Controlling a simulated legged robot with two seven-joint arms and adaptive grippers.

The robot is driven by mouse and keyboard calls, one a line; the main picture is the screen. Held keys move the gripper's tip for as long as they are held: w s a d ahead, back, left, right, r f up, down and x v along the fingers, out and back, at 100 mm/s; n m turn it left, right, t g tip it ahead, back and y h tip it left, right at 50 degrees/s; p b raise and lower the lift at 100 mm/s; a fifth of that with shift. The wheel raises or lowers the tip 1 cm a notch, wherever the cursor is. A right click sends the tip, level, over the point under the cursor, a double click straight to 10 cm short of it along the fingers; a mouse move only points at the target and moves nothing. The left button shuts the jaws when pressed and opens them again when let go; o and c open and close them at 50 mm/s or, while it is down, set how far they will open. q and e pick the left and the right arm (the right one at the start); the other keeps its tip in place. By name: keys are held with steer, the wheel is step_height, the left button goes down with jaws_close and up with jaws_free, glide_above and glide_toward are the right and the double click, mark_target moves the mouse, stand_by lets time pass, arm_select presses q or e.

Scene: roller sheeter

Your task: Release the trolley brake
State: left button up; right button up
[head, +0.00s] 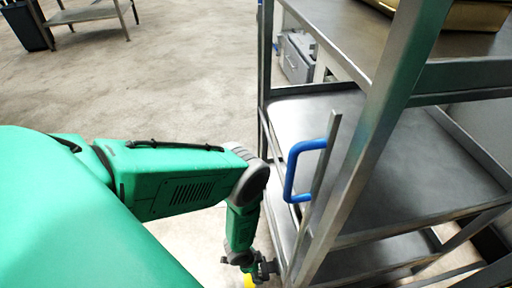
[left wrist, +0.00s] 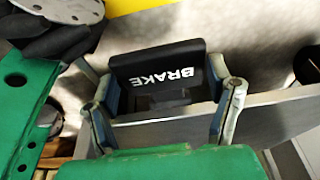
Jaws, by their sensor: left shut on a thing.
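The trolley (head: 352,190) is a grey metal rack with several shelves and a blue handle (head: 291,172) on its near post. In the left wrist view, the black brake pedal (left wrist: 157,72) with white "BRAKE" lettering sits between the two fingers of my left gripper (left wrist: 165,108). The gripper is shut on the pedal, one finger at each side. In the head view my left gripper (head: 263,270) is low beside the trolley's near left corner. The pedal cannot be made out there. My right gripper is in neither view.
A brass-coloured tray (head: 455,12) is on the top shelf. A metal table (head: 88,12) and a dark bin (head: 25,25) stand far left. The concrete floor between is clear.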

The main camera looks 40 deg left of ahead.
arm_select(q)
steer(key=shift+a, duration=0.1)
stand_by(0.5)
steer(key=o, duration=1.8)
steer(key=shift+c, duration=0.2)
steer(key=v, duration=1.2)
steer(key=shift+s, duration=0.1)
steer(key=shift+s+f, duration=0.1)
